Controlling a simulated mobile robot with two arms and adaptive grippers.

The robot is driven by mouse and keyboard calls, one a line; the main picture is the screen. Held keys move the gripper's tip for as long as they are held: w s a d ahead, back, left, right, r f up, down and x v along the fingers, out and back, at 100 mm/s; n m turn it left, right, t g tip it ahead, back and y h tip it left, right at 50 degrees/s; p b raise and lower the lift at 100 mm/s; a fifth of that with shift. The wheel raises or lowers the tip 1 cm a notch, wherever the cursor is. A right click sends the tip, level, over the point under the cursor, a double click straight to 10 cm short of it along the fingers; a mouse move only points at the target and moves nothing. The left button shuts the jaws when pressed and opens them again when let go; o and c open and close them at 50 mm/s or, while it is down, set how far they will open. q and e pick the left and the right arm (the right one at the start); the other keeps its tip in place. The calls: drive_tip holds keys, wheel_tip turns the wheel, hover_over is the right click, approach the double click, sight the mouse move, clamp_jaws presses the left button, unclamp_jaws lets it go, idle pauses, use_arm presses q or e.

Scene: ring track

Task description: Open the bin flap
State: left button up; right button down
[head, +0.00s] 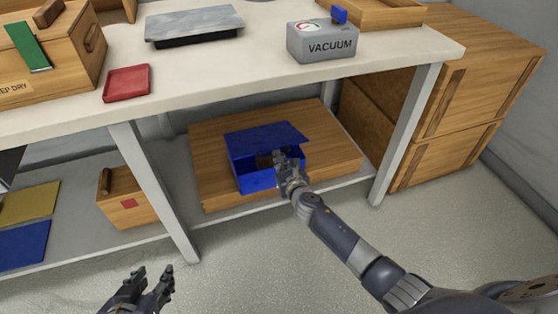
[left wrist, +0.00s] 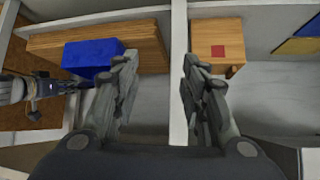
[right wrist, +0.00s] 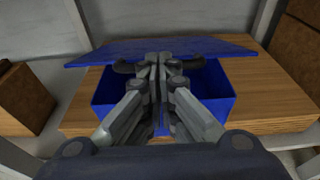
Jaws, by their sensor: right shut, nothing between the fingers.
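The blue bin (head: 257,181) sits on a wooden board on the low shelf. Its flap (head: 262,139) is raised at a slant, with an open gap between it and the bin's rim. In the right wrist view the flap (right wrist: 215,47) spans the top of the bin (right wrist: 222,93), and the dark inside shows below it. My right gripper (head: 280,157) is shut and empty at the bin's front. Its fingertips (right wrist: 163,60) overlap the flap's edge; contact is unclear. My left gripper (head: 139,274) is open and empty, low in front of the shelf; the bin also shows in its view (left wrist: 92,57).
A table leg (head: 155,190) stands left of the bin, another (head: 405,135) to its right. The tabletop (head: 220,70) overhangs the shelf. A wooden box (head: 130,208) sits left on the shelf. Wooden crates (head: 470,95) stand right. The floor in front is clear.

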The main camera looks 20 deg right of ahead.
use_arm(q)
drive_tip(key=shift+s+a+f+g+y+p, duration=0.45)
drive_tip(key=shift+s+a+g+p, duration=0.8)
drive_tip(key=shift+s, duration=1.5)
drive_tip(key=shift+s+a+f+g+y+p, duration=0.25)
drive_tip(key=shift+s+a+f+g+p, duration=0.5)
drive_tip(key=shift+s+g, duration=1.45)
drive_tip(key=s+f+p, duration=0.2)
drive_tip(key=f+p, duration=0.1)
drive_tip(key=f, duration=0.9)
drive_tip(key=s+f+p, duration=0.2)
drive_tip(key=f+p, duration=0.2)
drive_tip(key=f, duration=0.8)
drive_tip(key=shift+f, duration=0.15)
use_arm(e)
drive_tip(key=w+r, duration=1.1)
drive_tip(key=r, duration=0.4)
drive_tip(key=shift+w+a+r, duration=0.15)
drive_tip(key=shift+w+a, duration=0.05)
use_arm(q)
drive_tip(key=shift+d+g, duration=0.1)
drive_tip(key=shift+g, duration=0.15)
